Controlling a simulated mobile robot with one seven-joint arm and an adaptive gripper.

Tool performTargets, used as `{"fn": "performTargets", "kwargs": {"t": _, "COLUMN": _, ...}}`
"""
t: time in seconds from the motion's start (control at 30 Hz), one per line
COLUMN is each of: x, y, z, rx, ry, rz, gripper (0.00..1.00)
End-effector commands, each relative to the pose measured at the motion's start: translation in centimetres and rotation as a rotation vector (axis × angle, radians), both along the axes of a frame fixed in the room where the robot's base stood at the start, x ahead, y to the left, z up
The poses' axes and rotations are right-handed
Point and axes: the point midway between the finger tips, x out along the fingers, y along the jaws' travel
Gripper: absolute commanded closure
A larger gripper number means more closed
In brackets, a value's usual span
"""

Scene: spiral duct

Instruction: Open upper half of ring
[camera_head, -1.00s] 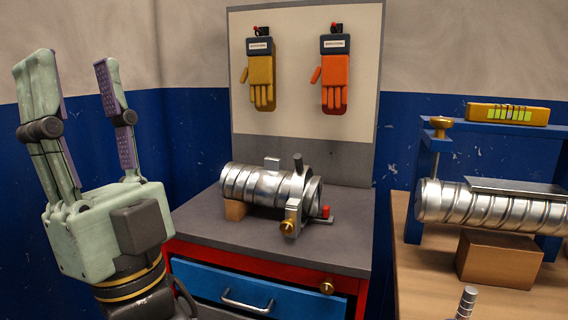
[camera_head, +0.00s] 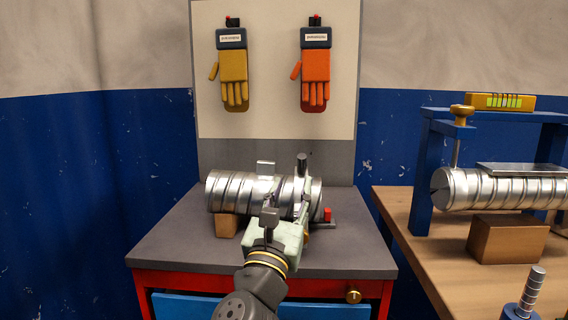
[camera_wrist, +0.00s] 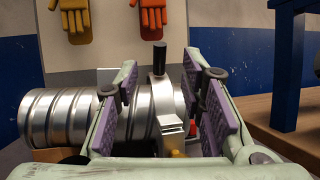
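A silver spiral duct (camera_head: 228,190) lies on the grey bench top, with a metal ring clamped around it near its right end. The ring has a dark upright handle (camera_head: 301,165) on top, which also shows in the wrist view (camera_wrist: 160,58). My gripper (camera_head: 283,205) is in front of the duct at the ring and hides much of it. In the wrist view my gripper (camera_wrist: 165,105) has its purple-padded fingers wide apart, one on each side of the ring. A metal latch block (camera_wrist: 171,128) stands between them. Nothing is gripped.
A wooden block (camera_head: 227,225) supports the duct's left end. A red piece (camera_head: 327,214) sits at the right. Yellow (camera_head: 233,70) and orange gloves (camera_head: 315,72) hang on the back panel. A second duct (camera_head: 490,186) lies on the wooden table (camera_head: 415,225) at right.

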Motion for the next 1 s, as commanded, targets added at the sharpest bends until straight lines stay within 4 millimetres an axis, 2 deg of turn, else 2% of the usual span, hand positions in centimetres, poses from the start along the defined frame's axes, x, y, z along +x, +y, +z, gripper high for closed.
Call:
{"fn": "performTargets", "kwargs": {"t": 0.03, "x": 0.3, "y": 0.0, "z": -0.6, "rx": 0.023, "ry": 0.011, "rz": 0.011, "gripper": 0.64}}
{"fn": "performTargets", "kwargs": {"t": 0.13, "x": 0.9, "y": -0.2, "z": -0.7, "rx": 0.039, "ry": 0.019, "rz": 0.018, "gripper": 0.64}}
{"fn": "performTargets", "kwargs": {"t": 0.27, "x": 2.4, "y": -0.6, "z": 0.1, "rx": 0.037, "ry": 0.019, "rz": 0.016, "gripper": 0.64}}
{"fn": "performTargets", "kwargs": {"t": 0.5, "x": 6.6, "y": -1.4, "z": 2.0, "rx": 0.034, "ry": 0.018, "rz": 0.015, "gripper": 0.64}}
{"fn": "performTargets", "kwargs": {"t": 0.7, "x": 9.2, "y": -2.0, "z": 2.9, "rx": 0.035, "ry": 0.017, "rz": 0.017, "gripper": 0.64}}
{"fn": "performTargets", "kwargs": {"t": 1.0, "x": 10.1, "y": -2.2, "z": 3.2, "rx": 0.035, "ry": 0.016, "rz": 0.017, "gripper": 0.64}}
